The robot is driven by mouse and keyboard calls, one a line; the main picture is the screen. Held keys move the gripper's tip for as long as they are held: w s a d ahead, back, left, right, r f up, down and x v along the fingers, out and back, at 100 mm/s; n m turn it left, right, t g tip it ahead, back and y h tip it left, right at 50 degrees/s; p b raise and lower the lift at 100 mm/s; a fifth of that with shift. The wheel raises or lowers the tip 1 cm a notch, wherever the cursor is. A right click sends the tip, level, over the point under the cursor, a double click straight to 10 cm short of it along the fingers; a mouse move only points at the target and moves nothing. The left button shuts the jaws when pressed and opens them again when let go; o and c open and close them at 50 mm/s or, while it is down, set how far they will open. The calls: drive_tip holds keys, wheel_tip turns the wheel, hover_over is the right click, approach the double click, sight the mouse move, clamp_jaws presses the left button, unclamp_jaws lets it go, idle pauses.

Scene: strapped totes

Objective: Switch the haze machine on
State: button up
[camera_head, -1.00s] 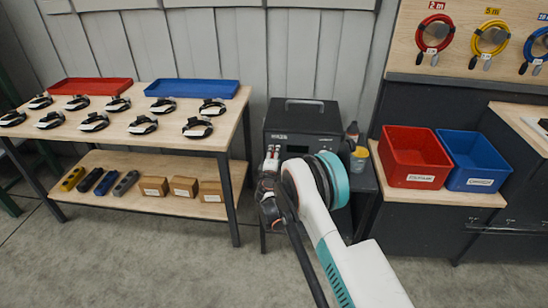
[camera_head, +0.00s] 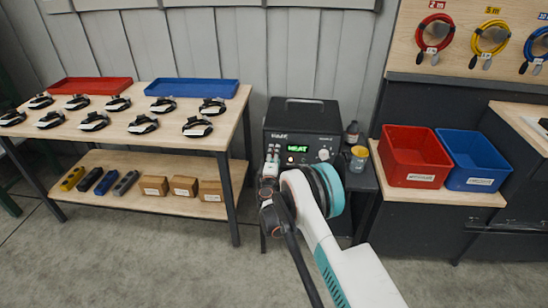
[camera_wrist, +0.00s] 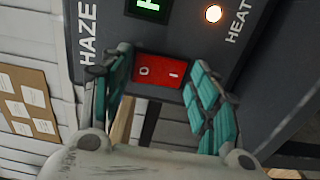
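The haze machine (camera_head: 301,118) is a dark box with a top handle on a small stand against the wall. Its green display (camera_head: 298,148) reads HEAT, with a round knob to the right. In the wrist view, a red rocker switch (camera_wrist: 158,71) marked O and I sits on the panel below the display, and a round lamp (camera_wrist: 213,13) by the word HEAT glows. My gripper (camera_wrist: 160,58) is open, with its teal-padded fingers apart on either side of the switch. In the head view my gripper (camera_head: 270,163) is at the machine's lower left front. Contact with the switch cannot be told.
A bottle (camera_head: 352,132) and a yellow-topped cup (camera_head: 358,158) stand right of the machine. Red (camera_head: 412,178) and blue (camera_head: 478,182) bins are farther right. A workbench (camera_head: 165,137) with straps and trays is at left. Floor in front is clear.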

idle(0.3)
drive_tip(key=s, duration=1.2)
drive_tip(key=shift+a, duration=0.3)
